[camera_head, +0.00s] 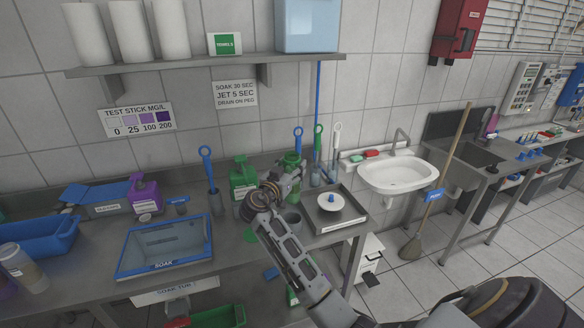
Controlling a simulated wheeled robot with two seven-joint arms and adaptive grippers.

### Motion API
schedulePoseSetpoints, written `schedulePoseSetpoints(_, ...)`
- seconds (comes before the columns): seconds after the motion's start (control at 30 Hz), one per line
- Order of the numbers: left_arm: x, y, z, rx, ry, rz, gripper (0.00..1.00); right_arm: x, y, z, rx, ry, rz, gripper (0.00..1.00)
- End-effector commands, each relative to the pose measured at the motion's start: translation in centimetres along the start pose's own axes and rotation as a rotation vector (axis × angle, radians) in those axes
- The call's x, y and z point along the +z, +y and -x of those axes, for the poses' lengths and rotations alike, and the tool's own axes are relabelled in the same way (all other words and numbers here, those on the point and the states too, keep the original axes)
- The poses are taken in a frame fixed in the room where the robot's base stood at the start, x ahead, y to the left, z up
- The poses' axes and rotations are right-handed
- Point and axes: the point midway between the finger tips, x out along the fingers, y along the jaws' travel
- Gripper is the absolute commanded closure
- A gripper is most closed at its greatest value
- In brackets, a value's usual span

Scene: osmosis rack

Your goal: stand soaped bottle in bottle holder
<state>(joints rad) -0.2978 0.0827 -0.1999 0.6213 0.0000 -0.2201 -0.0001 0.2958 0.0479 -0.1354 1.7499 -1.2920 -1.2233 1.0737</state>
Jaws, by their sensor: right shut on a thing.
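To the right, a tray (353,226) carries a white disc with a blue peg (331,199). I cannot tell which of these is the bottle holder. My left gripper is not in view.
A blue-rimmed soak tub (208,240) is left of my arm. A green pump bottle (243,175), a purple pump bottle (146,194) and upright brushes (318,142) line the back. A white sink (398,172) is on the right. A shelf (210,62) hangs above.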

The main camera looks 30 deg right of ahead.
Motion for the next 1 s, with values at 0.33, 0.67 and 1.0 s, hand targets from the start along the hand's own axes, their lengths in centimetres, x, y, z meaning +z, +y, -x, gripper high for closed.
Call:
schedulePoseSetpoints(0.33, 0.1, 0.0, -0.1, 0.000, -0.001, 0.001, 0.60, 0.5, 0.0, 0.0, 0.000, 0.000, 0.001, 0.71)
schedulePoseSetpoints(0.67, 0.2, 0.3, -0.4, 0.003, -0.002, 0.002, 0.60, 1.8, 0.0, 0.0, 0.000, 0.000, 0.002, 0.71)
schedulePoseSetpoints(1.0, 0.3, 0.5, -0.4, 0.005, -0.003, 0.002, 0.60, 2.2, 0.0, 0.0, 0.000, 0.000, 0.002, 0.71)
